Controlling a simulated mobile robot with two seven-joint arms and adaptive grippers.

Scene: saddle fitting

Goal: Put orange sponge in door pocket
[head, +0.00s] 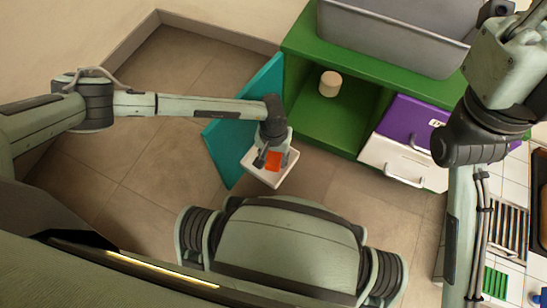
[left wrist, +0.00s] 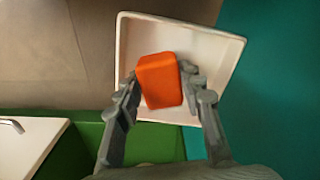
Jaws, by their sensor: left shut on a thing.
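The orange sponge (head: 273,161) is held between the fingers of my left gripper (head: 272,156). In the left wrist view the sponge (left wrist: 160,80) sits between the two grey fingertips of the gripper (left wrist: 160,82). The door pocket (head: 264,181) is a shallow white tray on the open teal door (head: 221,148). In the left wrist view the pocket (left wrist: 134,40) lies behind the sponge, which appears within its rim. I cannot tell whether the sponge touches the pocket floor. My right arm is at the right of the head view, with no right gripper showing.
The green cabinet (head: 293,45) stands open, with a cream cylinder (head: 330,83) inside and a grey bin (head: 390,30) on top. A purple drawer (head: 405,118) and a white drawer (head: 390,160) are to its right. The tiled floor left of the door is clear.

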